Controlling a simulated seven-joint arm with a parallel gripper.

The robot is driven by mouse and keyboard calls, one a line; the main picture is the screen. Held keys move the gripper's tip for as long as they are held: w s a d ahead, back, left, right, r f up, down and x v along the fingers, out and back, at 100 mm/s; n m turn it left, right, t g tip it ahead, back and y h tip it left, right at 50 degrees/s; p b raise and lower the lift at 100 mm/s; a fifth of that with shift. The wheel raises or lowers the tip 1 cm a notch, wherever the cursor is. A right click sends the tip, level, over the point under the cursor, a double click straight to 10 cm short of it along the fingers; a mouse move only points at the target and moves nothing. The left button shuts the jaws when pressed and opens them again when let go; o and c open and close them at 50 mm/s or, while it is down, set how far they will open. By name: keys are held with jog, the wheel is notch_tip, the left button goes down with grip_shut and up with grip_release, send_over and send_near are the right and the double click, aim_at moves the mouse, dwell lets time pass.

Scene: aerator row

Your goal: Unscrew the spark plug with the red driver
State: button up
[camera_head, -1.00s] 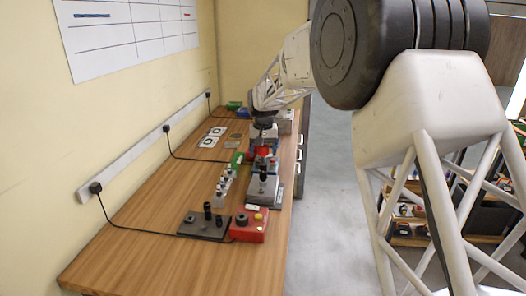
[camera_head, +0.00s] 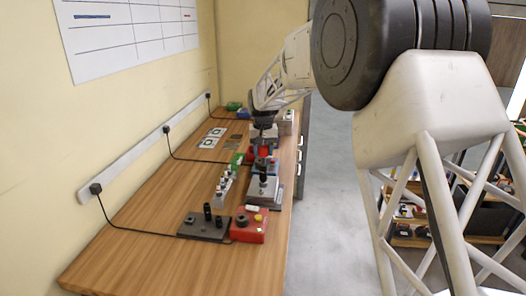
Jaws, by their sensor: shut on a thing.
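My gripper (camera_head: 264,134) is at the far part of the wooden bench, pointing down. It is shut on a red thing that looks like the red driver (camera_head: 263,151), held upright above the row of grey and blue fixtures. The driver's lower end is hidden behind the nearer fixtures. The spark plug cannot be made out at this size. A grey fixture (camera_head: 262,188) with a dark upright part on top stands nearer on the bench's right side.
A red box (camera_head: 249,226) with a yellow button and a black holder block (camera_head: 203,226) with dark sockets stand in front. A rack of small pale parts (camera_head: 223,186) is left of the fixtures. A green thing (camera_head: 237,159) is beside it. The bench's left front (camera_head: 130,250) is clear.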

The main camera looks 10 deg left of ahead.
jog(key=n, duration=0.4)
grip_shut()
jog(key=shift+n, duration=1.9)
jog(key=shift+n, duration=0.3)
jog(key=n, duration=0.4)
jog(key=shift+f+n, duration=0.1)
jog(key=shift+n, duration=1.4)
